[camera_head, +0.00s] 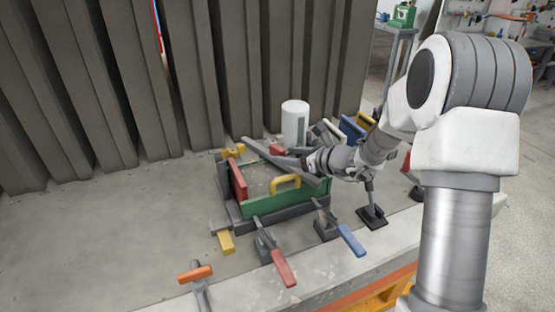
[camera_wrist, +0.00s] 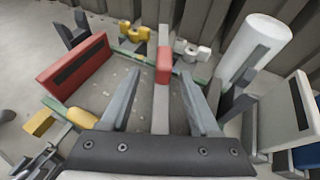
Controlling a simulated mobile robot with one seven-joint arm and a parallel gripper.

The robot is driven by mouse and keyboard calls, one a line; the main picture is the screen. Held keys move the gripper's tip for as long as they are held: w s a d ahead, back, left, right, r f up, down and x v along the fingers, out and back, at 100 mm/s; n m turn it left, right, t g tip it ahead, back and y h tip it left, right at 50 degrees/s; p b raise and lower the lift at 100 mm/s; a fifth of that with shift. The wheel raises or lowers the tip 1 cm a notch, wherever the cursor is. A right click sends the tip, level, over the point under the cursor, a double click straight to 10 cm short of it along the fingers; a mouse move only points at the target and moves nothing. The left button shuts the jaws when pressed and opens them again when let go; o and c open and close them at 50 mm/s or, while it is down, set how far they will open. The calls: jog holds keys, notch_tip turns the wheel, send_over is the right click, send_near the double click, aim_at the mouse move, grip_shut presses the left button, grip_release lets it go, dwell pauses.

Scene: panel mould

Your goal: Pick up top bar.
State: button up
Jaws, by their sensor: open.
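The top bar (camera_head: 258,148) is a long grey bar lying diagonally across the top of the mould, with a red block (camera_head: 277,150) on it. In the wrist view the bar (camera_wrist: 161,112) runs up the middle, and its red block (camera_wrist: 163,60) stands between my fingertips. My gripper (camera_wrist: 161,72) is open, one finger on each side of the bar, with visible gaps. In the head view my gripper (camera_head: 299,161) comes in from the right over the mould and hides part of the bar. The mould has a green side (camera_head: 270,202) and a red panel (camera_head: 238,180).
A yellow handle (camera_head: 286,182) rises from the mould's front. Clamps with red (camera_head: 284,268), blue (camera_head: 352,240) and orange (camera_head: 195,274) handles stand along the table's front. A white cylinder (camera_head: 295,122) stands behind. Grey corrugated panels close off the back. The table's left is clear.

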aim_at(284, 154)
jog(key=shift+x, duration=2.7)
jog(key=shift+w+d, duration=0.15)
grip_shut()
jog(key=shift+r, duration=0.1)
